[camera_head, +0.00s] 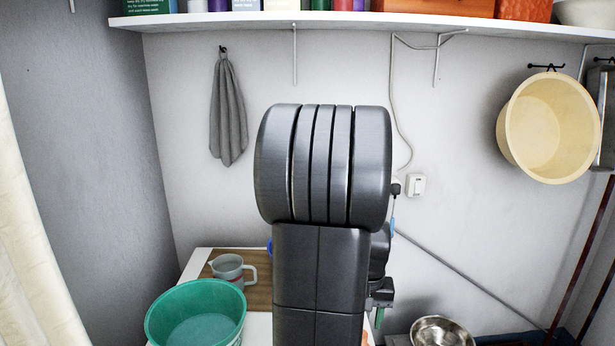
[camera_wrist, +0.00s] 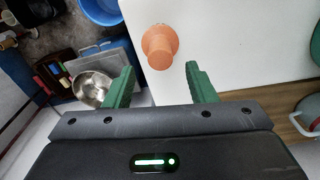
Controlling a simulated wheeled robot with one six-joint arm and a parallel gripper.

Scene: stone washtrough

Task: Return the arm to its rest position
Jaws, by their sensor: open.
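My arm stands in the middle of the head view and hides much of the table behind it. My gripper (camera_wrist: 156,86) shows in the wrist view with its two green fingers spread apart. Nothing is between the fingers. An orange round-topped object (camera_wrist: 159,47) stands on the white tabletop (camera_wrist: 235,45), beyond the fingertips and apart from them. In the head view only a small green part of the gripper shows at the right of my arm.
A green basin (camera_head: 197,312) and a grey jug (camera_head: 229,268) stand left of my arm. A metal bowl (camera_head: 441,332) is at the lower right. A shelf (camera_head: 350,19) spans the wall above. A yellow basin (camera_head: 549,127) and a grey towel (camera_head: 228,112) hang on the wall.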

